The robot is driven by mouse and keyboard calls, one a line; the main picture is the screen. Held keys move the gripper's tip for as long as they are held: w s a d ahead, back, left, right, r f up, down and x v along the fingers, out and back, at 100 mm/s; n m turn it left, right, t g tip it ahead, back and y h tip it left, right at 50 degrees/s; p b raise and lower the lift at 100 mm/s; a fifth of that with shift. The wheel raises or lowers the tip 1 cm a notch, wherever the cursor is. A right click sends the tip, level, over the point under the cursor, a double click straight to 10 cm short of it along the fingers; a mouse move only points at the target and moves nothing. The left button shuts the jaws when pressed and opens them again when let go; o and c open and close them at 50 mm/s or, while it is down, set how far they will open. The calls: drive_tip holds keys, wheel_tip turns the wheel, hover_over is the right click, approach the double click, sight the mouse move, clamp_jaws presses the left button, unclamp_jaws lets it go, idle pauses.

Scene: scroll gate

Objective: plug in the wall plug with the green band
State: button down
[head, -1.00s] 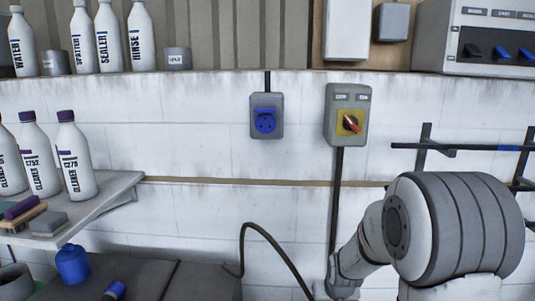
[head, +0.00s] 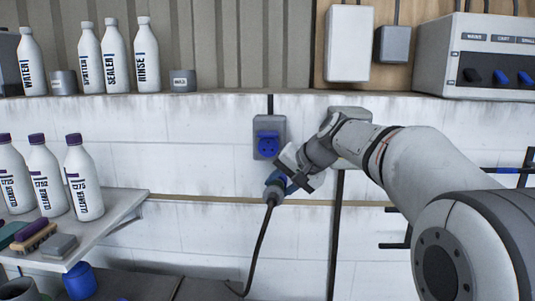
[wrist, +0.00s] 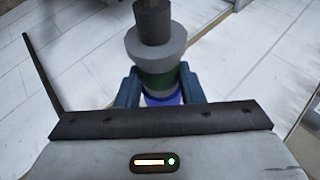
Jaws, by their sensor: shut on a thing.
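My gripper (head: 287,180) is shut on the wall plug (head: 273,188), just below and slightly right of the blue socket. In the wrist view the plug (wrist: 158,52) sits between the two fingers of my gripper (wrist: 163,88). It has a grey body, a dark green band and a blue end. The plug's black cable hangs down in the head view. The blue wall socket (head: 268,144) sits in a grey box on the white wall, with its blue lid raised. The plug is apart from the socket.
The grey switch box (head: 350,112) right of the socket is mostly hidden behind my arm. A shelf with cleaner bottles (head: 83,178) stands at the left. Several white bottles (head: 146,60) stand on the ledge above. The wall left of the socket is clear.

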drive_tip(key=shift+n+y, duration=0.3)
drive_tip(key=shift+y, duration=0.4)
drive_tip(key=a+r, duration=0.1)
drive_tip(key=r, duration=0.1)
drive_tip(key=s+r, duration=0.1)
drive_tip(key=r, duration=0.2)
drive_tip(key=a+r, duration=0.1)
drive_tip(key=r, duration=0.1)
drive_tip(key=shift+s+a+r, duration=0.15)
drive_tip(key=shift+s+a, duration=0.15)
drive_tip(key=shift+s, duration=0.1)
drive_tip(key=shift+w+r+p, duration=0.1)
drive_tip(key=shift+w+p, duration=1.45)
drive_tip(key=shift+w, duration=0.55)
drive_tip(key=shift+w+d+p, duration=0.1)
drive_tip(key=shift+w+p, duration=0.65)
drive_tip(key=shift+w, duration=0.6)
drive_tip(key=shift+w, duration=0.4)
drive_tip(key=c, duration=0.8)
unclamp_jaws()
drive_tip(key=shift+o, duration=0.2)
